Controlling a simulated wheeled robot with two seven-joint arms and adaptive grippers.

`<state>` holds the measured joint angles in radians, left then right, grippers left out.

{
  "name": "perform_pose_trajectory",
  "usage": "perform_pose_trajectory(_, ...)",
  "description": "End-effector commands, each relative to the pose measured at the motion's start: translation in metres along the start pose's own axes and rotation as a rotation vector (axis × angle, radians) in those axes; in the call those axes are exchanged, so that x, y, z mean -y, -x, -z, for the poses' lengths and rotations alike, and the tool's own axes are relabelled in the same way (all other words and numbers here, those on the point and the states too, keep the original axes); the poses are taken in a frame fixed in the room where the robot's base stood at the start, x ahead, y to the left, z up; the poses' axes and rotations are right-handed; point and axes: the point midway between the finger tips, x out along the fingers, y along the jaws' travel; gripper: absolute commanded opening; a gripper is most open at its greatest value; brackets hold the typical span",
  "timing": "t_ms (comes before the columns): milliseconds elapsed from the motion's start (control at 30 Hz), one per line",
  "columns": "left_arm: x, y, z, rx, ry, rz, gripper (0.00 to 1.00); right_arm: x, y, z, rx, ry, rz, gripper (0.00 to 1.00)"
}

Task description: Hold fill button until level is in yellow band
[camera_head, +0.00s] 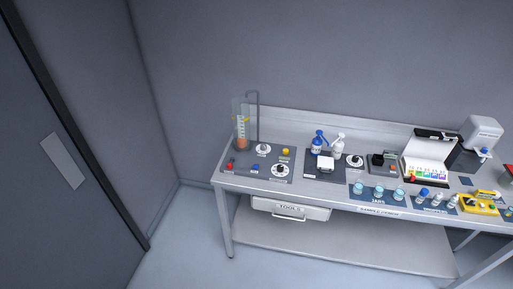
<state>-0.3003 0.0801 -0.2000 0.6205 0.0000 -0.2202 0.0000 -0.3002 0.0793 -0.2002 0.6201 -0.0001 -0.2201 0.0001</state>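A clear upright hopper tube (242,128) with a scale stands at the left end of the bench, on a dark panel (256,178). Orange fill shows in its lower part, and small yellow marks show higher up; the exact level against the band is too small to read. The panel carries a red button (230,163), a blue piece (255,167), a yellow button (286,152) and two round dials (280,170). The labels are too small to tell which is the fill button. Neither of my grippers is in view.
The grey bench (335,189) runs along the wall to the right. Spray bottles (318,142), jars (378,191), an open white case (426,160) and a yellow rack (478,204) stand on it. A tools drawer (290,210) hangs below. The floor at left is clear.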

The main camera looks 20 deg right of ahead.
Motion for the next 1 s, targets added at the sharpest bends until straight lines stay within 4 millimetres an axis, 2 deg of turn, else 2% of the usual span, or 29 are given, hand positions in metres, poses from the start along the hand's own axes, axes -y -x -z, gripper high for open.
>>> perform_pose_trajectory(167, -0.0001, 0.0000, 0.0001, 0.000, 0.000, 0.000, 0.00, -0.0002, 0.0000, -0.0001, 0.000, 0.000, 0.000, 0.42)
perform_pose_trajectory(767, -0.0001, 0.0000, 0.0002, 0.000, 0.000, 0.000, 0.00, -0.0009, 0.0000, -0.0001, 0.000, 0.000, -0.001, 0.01)
perform_pose_trajectory(1000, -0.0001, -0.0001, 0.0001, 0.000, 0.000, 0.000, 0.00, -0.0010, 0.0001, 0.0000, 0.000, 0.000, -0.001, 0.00)
